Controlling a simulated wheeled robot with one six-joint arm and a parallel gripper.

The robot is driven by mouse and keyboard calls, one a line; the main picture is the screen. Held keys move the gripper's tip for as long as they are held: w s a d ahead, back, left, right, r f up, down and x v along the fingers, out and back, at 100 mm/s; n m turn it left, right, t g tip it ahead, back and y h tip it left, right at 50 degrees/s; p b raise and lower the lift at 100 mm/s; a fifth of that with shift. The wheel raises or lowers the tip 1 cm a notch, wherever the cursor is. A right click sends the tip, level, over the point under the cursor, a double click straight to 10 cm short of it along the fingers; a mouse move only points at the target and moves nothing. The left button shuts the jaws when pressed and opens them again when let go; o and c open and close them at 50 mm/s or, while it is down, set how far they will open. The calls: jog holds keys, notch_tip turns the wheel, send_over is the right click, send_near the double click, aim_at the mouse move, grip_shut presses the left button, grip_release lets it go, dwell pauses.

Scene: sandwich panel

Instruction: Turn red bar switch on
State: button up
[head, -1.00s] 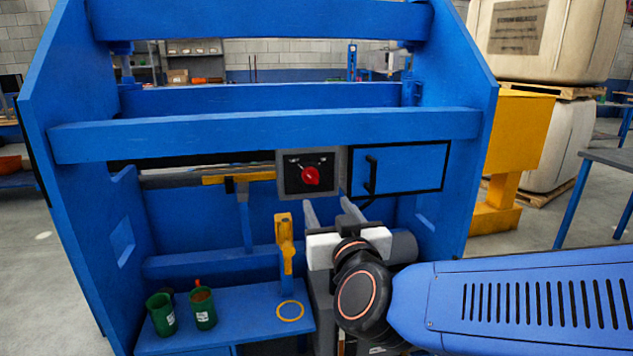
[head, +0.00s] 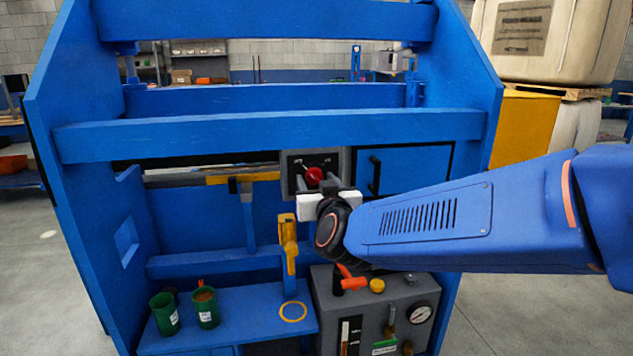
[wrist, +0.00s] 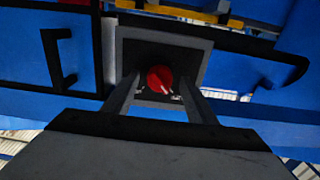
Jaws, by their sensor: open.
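The red switch (head: 314,176) is a round red knob on a dark plate in a grey square box (head: 292,160), set in the blue panel. My gripper (head: 317,185) is in front of the box at knob height, its fingers pointing at the panel. In the wrist view the red knob (wrist: 160,79) shows between the two fingertips of my gripper (wrist: 160,84). The fingers are apart, one on each side of it. I cannot tell whether they touch it. White marks show on the plate near the knob.
A blue door with a black handle (head: 374,176) is just right of the box. A yellow lever (head: 288,240) is below left. A grey unit with a gauge (head: 420,314) and an orange-red handle (head: 350,279) sits under my arm. Green cups (head: 206,307) stand on the lower shelf.

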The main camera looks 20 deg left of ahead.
jog(key=shift+w+a, duration=0.1)
jog(key=shift+w, duration=0.1)
jog(key=c, duration=1.1)
jog(key=shift+o, duration=0.2)
